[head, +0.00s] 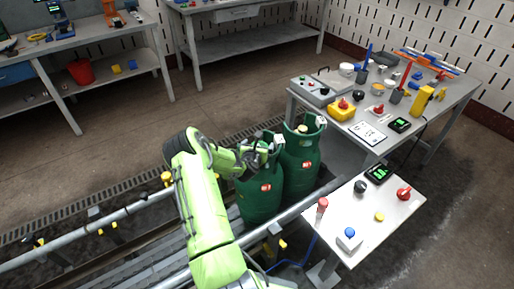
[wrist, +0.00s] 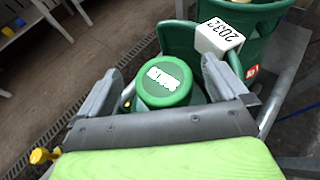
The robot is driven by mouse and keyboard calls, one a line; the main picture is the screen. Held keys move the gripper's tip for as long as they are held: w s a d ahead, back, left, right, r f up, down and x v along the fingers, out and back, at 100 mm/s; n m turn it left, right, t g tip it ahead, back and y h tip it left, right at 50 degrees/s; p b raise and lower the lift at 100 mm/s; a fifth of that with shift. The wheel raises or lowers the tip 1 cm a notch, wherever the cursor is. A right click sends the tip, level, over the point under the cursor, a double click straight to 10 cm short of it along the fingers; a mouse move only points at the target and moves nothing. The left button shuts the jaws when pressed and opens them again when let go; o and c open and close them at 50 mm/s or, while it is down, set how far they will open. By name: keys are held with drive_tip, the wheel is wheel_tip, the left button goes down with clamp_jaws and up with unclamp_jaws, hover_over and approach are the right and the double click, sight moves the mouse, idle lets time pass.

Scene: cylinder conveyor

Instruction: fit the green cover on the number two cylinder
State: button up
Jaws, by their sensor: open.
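Two green gas cylinders stand side by side on the conveyor: a nearer left one (head: 260,200) and a right one (head: 299,167). I cannot read which is number two. My gripper (wrist: 164,70) is over the left cylinder's top, fingers open on either side of a round green cover (wrist: 165,82) with a white label. The cover sits upright inside the collar; whether it is fully seated is hidden. A white tag reading like "2032" (wrist: 219,37) is on the collar, close to the right finger. In the head view my arm largely hides the cover.
The conveyor's metal side rail (head: 105,219) runs along the left. A small white control table (head: 375,222) with buttons stands right of the cylinders. A cluttered workbench (head: 432,112) is behind it. The right cylinder's collar (wrist: 262,18) is close by in the wrist view.

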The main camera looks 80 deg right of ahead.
drive_tip(key=w+v, duration=0.1)
drive_tip(key=v, duration=1.4)
drive_tip(key=shift+s+a+r+b, duration=0.2)
drive_tip(key=shift+s+a+b, duration=0.1)
drive_tip(key=shift+s+b, duration=0.15)
